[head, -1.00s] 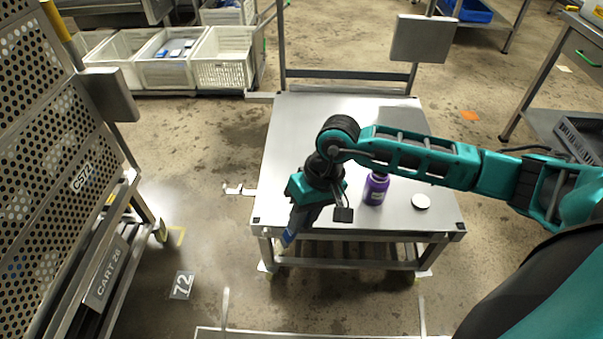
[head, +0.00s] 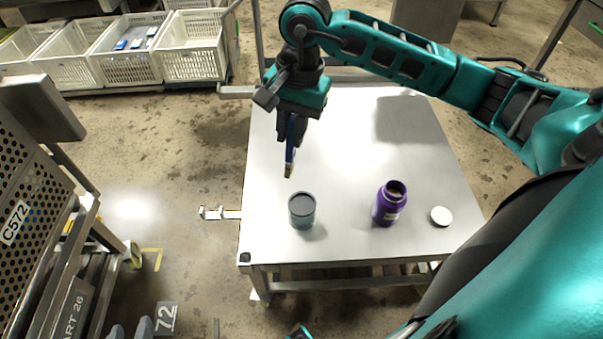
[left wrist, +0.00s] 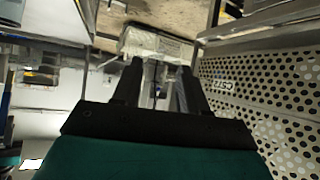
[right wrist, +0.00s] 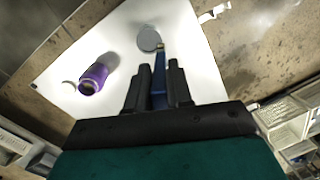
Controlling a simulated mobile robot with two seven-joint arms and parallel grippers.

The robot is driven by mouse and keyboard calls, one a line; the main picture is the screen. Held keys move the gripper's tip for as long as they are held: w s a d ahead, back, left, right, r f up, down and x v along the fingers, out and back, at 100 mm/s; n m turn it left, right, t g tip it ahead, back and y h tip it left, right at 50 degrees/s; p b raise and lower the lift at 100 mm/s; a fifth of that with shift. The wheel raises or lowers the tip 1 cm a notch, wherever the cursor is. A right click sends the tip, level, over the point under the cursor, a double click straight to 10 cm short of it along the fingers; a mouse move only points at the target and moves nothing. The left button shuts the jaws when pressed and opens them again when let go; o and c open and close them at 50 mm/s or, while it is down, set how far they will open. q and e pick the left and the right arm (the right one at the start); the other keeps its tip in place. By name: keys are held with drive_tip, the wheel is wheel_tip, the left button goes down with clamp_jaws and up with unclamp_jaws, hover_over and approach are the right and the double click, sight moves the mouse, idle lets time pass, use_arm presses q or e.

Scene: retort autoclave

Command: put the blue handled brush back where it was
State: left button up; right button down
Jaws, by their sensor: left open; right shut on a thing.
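The blue handled brush (head: 290,158) hangs tilted slightly, tip down, above the metal table (head: 340,150). My right gripper (head: 291,140) is shut on its blue handle. The brush also shows between the fingers in the right wrist view (right wrist: 159,75). A dark grey cup (head: 302,212) stands upright below the brush, nearer the table's front edge; the brush is apart from it. In the right wrist view the cup (right wrist: 149,38) lies just beyond the brush tip. My left gripper (left wrist: 160,72) is open and empty in the left wrist view, away from the table.
An open purple bottle (head: 390,203) stands right of the cup, with a white round lid (head: 440,216) beside it. A perforated metal cart (head: 35,190) stands at the left. White crates (head: 190,50) line the back left. The table's middle is clear.

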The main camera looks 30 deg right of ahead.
drive_tip(key=m, duration=0.1)
drive_tip(key=d+r+m+b, duration=0.1)
drive_tip(key=m, duration=0.1)
drive_tip(key=shift+w+d+r+b, duration=0.15)
drive_tip(key=shift+d+r+b, duration=0.05)
drive_tip(key=shift+b, duration=0.1)
drive_tip(key=shift+d+r+m+g, duration=0.15)
drive_tip(key=shift+r+m+g, duration=0.2)
drive_tip(key=shift+m, duration=0.25)
wheel_tip(320, 180, down, 20)
drive_tip(key=b, duration=0.4)
drive_tip(key=shift+d+r+m, duration=0.15)
drive_tip(key=shift+r+m, duration=0.1)
drive_tip(key=shift+m, duration=0.05)
drive_tip(key=shift+f+b, duration=0.15)
drive_tip(key=shift+b, duration=0.15)
drive_tip(key=c, duration=1)
unclamp_jaws()
